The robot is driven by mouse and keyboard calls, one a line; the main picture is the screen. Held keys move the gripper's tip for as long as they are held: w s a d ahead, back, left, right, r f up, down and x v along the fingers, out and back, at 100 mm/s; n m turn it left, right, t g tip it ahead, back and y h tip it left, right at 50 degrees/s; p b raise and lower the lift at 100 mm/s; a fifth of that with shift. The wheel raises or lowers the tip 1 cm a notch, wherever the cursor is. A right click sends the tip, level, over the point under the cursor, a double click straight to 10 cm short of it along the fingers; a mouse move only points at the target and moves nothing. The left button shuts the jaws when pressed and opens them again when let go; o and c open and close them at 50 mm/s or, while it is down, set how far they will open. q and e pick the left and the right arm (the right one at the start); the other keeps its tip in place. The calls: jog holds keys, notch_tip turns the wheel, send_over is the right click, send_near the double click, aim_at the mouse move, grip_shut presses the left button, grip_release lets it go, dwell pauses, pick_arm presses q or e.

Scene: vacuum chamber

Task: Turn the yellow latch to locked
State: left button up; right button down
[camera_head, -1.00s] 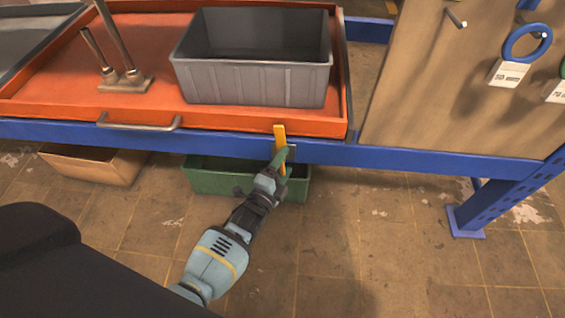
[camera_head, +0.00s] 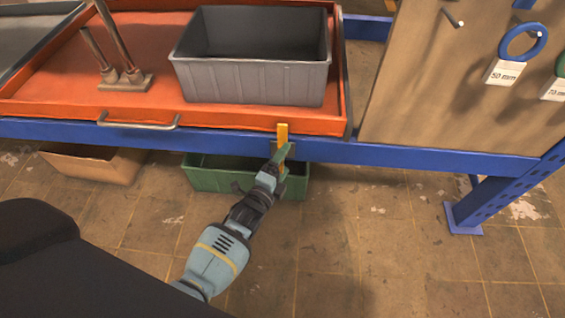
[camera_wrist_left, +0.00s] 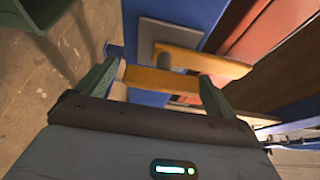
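The yellow latch (camera_head: 282,132) stands near upright at the front of the blue beam, below the orange tray's front right corner. In the left wrist view its yellow bar (camera_wrist_left: 160,79) runs across the gap between my green fingertips, and a second yellow bar lies just beyond it. My left gripper (camera_head: 281,158) is at the latch's lower part and hides some of it. In the left wrist view the fingers of the left gripper (camera_wrist_left: 160,82) are spread wide apart. Whether they touch the bar I cannot tell. My right gripper is not in view.
The orange tray (camera_head: 230,118) holds a grey bin (camera_head: 250,82) and a metal two-post stand. The blue beam (camera_head: 400,156) runs along the front. A green crate (camera_head: 215,178) and a cardboard box (camera_head: 95,165) are below. A pegboard with a blue ring (camera_head: 523,42) stands right.

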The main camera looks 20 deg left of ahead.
pick_arm(q)
jog(key=shift+r, duration=0.1)
jog(key=shift+s, duration=0.5)
jog(key=s, duration=0.2)
jog(key=s+p, duration=0.1)
jog(key=s, duration=0.1)
jog(key=s+p, duration=0.1)
jog(key=s, duration=0.1)
jog(key=shift+a, duration=0.4)
jog(key=shift+s, duration=0.35)
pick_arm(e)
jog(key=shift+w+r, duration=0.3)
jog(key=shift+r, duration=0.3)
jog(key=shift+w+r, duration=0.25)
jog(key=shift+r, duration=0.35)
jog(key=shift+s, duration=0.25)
